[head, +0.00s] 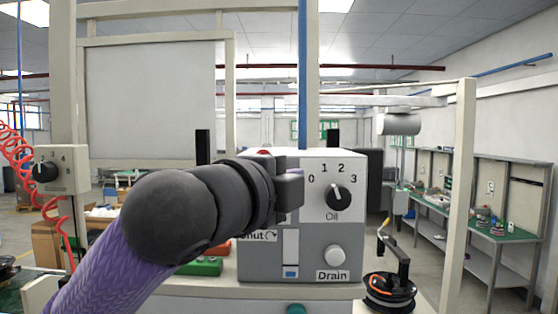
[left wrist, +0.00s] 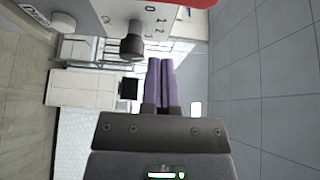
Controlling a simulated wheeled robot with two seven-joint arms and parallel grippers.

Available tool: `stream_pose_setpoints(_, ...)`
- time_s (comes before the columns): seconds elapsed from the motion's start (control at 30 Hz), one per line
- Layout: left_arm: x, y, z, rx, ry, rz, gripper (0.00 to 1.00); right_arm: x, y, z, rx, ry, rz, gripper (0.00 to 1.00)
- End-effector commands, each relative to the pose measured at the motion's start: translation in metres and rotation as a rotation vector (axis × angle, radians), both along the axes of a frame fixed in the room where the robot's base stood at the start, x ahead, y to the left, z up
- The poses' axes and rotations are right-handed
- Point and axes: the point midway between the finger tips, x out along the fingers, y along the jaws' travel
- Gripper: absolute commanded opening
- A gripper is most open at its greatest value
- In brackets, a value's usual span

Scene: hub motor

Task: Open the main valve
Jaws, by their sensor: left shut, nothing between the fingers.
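A white and grey control box (head: 345,235) stands ahead. Its black Oil dial (head: 337,198) is marked 0 to 3, and a white round knob (head: 335,254) sits above the Drain label. No part I can see is labelled main valve. My left arm covers the box's left part and much of a partly readable label. My right gripper is out of view.
A second dial box (head: 62,170) is on a post at the left, near a coiled red hose (head: 14,165). A reel with a crank (head: 390,290) stands right of the control box. A pale post (head: 459,200) rises farther right, before a workbench (head: 480,228).

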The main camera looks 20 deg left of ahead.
Motion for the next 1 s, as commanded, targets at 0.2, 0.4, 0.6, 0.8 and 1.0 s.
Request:
stream_pose_setpoints(0.2, 0.034, 0.002, 0.003, 0.001, 0.003, 0.006, 0.00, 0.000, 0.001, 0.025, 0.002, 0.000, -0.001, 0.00)
stream_pose_setpoints(0.4, 0.031, 0.027, 0.001, 0.000, 0.001, 0.004, 0.00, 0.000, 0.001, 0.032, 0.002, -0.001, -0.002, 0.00)
stream_pose_setpoints(0.6, 0.030, 0.032, -0.001, 0.000, 0.000, 0.002, 0.00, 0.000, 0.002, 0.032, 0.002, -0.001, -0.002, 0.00)
stream_pose_setpoints(0.8, 0.030, 0.032, -0.001, 0.000, 0.000, 0.001, 0.00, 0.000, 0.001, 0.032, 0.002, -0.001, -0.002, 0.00)
stream_pose_setpoints(1.0, 0.030, 0.033, -0.003, -0.049, -0.014, 0.001, 0.00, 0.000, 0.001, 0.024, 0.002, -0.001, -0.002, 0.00)
